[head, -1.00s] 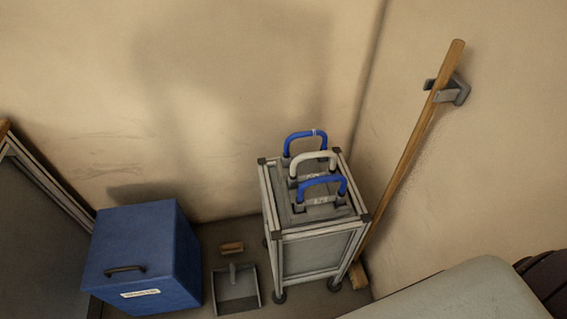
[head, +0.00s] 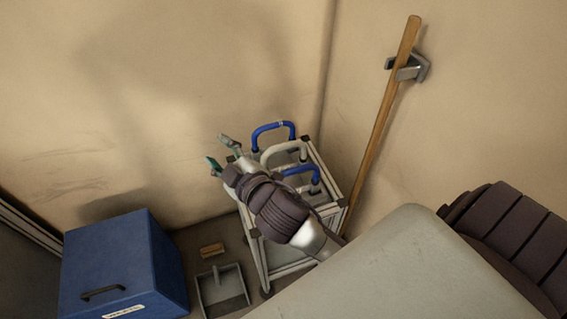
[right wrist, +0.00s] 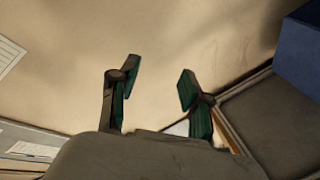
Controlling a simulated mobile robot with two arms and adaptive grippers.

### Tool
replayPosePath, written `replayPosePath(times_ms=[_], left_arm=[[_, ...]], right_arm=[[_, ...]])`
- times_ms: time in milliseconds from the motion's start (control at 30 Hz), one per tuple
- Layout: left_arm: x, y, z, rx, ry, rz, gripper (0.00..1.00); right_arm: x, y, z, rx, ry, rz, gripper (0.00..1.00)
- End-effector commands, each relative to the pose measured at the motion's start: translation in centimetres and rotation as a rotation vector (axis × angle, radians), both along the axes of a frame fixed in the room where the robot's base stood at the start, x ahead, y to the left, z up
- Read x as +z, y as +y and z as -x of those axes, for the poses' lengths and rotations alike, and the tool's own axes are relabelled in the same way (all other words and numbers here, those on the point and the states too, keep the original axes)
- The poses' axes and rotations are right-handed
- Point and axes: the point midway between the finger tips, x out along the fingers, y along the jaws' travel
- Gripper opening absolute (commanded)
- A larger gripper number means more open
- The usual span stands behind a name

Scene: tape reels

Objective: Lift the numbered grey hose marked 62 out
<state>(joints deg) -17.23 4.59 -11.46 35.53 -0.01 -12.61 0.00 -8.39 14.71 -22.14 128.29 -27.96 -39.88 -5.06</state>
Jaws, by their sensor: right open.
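A pale grey hose loop (head: 283,147) stands in the middle of the wheeled cart's (head: 330,181) top, between a blue loop behind (head: 273,126) and a blue loop in front (head: 301,170). No number can be read on it, and its lower part is partly hidden by my right arm. My right gripper (head: 217,150) is open and empty, up and left of the loops in the head view, with its fingers pointing away from them. In the right wrist view the open fingers (right wrist: 158,75) have only wall between them. My left gripper is not in view.
A blue lidded box (head: 125,260) stands on the floor at left, beside a dustpan (head: 222,287) and a small brush (head: 212,250). A wooden pole (head: 385,120) leans in a wall clip (head: 410,68) right of the cart. Walls close in behind and at right.

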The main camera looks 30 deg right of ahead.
Motion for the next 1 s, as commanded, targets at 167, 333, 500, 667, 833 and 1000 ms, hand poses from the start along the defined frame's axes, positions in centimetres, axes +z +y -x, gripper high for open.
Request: replayPosePath(times_ms=[167, 333, 500, 667, 833, 1000], left_arm=[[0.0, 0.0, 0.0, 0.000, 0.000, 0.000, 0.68], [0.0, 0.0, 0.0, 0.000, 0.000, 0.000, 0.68], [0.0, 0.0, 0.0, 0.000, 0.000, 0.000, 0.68], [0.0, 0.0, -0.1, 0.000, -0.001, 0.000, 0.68], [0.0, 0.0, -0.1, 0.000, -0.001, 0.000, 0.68], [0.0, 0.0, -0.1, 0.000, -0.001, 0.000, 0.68]], right_arm=[[15.1, 10.4, 0.6, 0.360, -0.709, 0.376, 0.47], [16.8, 19.9, 7.1, 0.770, -1.243, 0.819, 0.47], [8.2, 22.4, 10.6, 1.281, -1.567, 1.342, 0.47], [-1.2, 15.2, 7.6, 1.871, -1.544, 1.875, 0.47], [-3.6, 1.1, 1.4, -1.924, 0.795, -1.771, 0.47], [-0.4, -8.8, -1.3, -1.917, 0.288, -1.624, 0.47]])
